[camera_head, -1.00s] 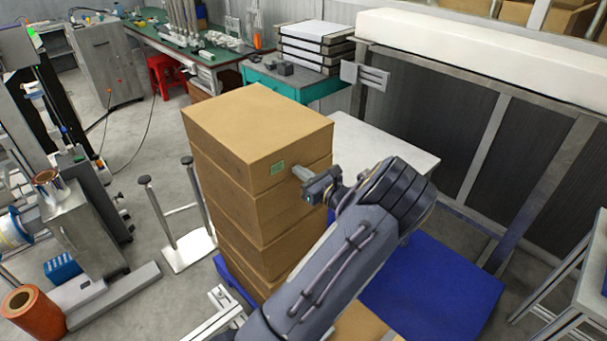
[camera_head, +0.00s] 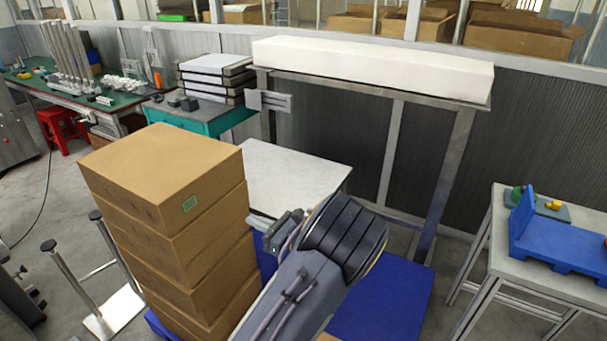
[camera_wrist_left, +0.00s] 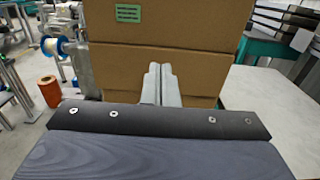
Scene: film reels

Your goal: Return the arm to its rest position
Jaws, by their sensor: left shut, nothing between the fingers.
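My left arm rises from the bottom middle of the head view. Its gripper (camera_head: 258,222) is beside the right edge of a tall stack of brown cardboard boxes (camera_head: 165,170). In the left wrist view the two fingers (camera_wrist_left: 160,82) are together with nothing between them. The stack (camera_wrist_left: 185,45) fills the space in front of them, with a green label (camera_wrist_left: 128,13) on the upper box; whether the fingers touch it I cannot tell. My right gripper is not in view.
A white-topped table (camera_head: 295,180) stands just behind the gripper. A blue surface (camera_head: 385,300) lies low to the right of my arm. A metal frame bears a long white block (camera_head: 370,68). A grey table (camera_head: 550,265) with a blue holder (camera_head: 560,240) stands at the right.

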